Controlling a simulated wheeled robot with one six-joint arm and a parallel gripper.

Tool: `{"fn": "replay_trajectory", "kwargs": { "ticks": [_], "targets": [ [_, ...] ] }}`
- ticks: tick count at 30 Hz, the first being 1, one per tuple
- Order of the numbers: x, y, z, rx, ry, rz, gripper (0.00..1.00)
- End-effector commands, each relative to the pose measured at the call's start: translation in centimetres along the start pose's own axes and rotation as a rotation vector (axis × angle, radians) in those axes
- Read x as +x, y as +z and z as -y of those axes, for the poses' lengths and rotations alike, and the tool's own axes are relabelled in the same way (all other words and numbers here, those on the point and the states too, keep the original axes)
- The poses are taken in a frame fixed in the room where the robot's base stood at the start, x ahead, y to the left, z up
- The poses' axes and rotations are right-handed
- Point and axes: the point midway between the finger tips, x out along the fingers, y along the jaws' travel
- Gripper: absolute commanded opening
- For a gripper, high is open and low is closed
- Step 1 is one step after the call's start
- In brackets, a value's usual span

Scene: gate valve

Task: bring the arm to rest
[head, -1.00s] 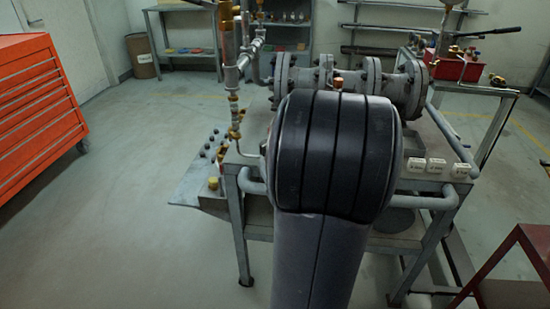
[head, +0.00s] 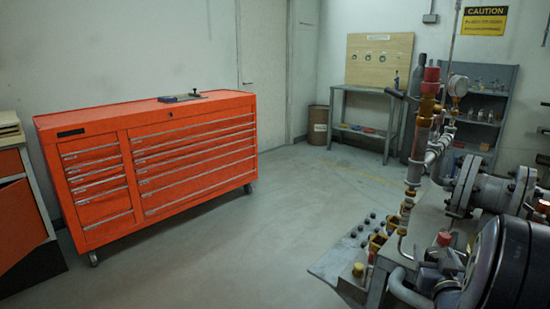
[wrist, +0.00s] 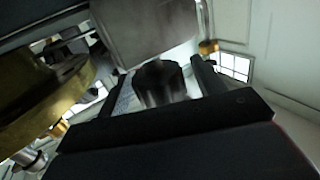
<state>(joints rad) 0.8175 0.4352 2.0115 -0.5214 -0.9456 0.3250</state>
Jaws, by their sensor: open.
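My gripper (wrist: 166,78) shows in the wrist view with its two dark fingers apart. A dark, round, ribbed part (wrist: 160,84) appears between or just beyond the fingers; I cannot tell whether anything touches it. A grey block-like surface (wrist: 145,30) is close above it, and a brass-coloured round part (wrist: 45,95) is close at left. I cannot make out my gripper there.
The valve rig with its flanged pipe (head: 490,188) and gauge (head: 458,86) stands at right. A flat plate with several dark knobs (head: 335,262) juts out beside it. An orange tool chest (head: 160,160) stands at left. The floor (head: 240,240) between them is clear.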

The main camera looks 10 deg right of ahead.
Motion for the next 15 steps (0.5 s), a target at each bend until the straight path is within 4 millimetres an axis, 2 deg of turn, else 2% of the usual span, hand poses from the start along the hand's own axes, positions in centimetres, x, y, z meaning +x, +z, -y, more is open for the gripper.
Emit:
{"fn": "replay_trajectory", "kwargs": {
  "ticks": [1,3,15],
  "targets": [
    [0.94,0.08,0.09,0.000,-0.002,0.001,0.65],
    [1.56,-0.13,0.00,-0.001,-0.007,0.002,0.65],
    [1.44,-0.05,0.08,-0.004,-0.067,-0.001,0.65]
  ]
}}
